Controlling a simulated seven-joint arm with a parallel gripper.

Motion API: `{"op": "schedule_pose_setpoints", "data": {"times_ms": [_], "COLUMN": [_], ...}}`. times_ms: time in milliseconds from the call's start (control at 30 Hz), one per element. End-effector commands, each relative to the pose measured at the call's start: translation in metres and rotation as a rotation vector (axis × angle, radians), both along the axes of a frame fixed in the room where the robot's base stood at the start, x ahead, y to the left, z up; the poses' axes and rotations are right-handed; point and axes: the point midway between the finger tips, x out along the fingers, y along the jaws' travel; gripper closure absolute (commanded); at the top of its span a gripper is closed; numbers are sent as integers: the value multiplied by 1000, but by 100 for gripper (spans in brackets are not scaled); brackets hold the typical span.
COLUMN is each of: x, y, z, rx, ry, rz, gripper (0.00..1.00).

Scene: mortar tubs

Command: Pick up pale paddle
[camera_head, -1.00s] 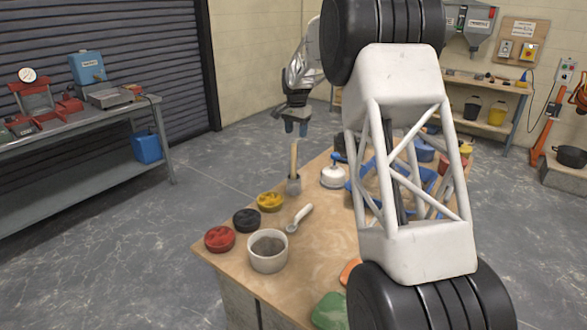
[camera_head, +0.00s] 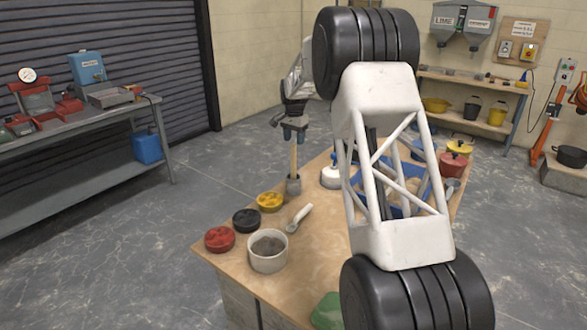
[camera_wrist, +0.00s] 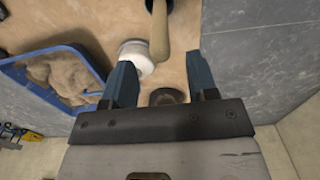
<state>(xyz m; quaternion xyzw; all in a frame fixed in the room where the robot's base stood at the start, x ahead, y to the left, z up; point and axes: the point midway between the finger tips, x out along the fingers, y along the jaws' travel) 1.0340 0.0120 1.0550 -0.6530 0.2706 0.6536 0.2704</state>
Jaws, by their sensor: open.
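The pale paddle (camera_head: 293,162), seen as a light wooden handle, stands upright in a small grey holder (camera_head: 294,186) on the table. Its lower end is hidden in the holder. My gripper (camera_head: 294,138) is open and points down right above the handle's top. In the wrist view, the paddle's pale handle (camera_wrist: 160,32) rises toward the gap between the two blue fingers of my gripper (camera_wrist: 162,72), apart from both. Nothing is held.
A white lidded pot (camera_head: 331,176) stands close right of the paddle. A blue tray (camera_wrist: 48,88) holds a sandy heap.

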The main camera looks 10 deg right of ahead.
Motion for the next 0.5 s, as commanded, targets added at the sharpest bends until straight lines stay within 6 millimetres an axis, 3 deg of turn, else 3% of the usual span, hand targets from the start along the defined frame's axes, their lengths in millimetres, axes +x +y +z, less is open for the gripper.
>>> {"op": "schedule_pose_setpoints", "data": {"times_ms": [500], "x": [0], "y": [0], "z": [-10], "rx": [0], "ry": [0], "rz": [0], "gripper": [47]}}
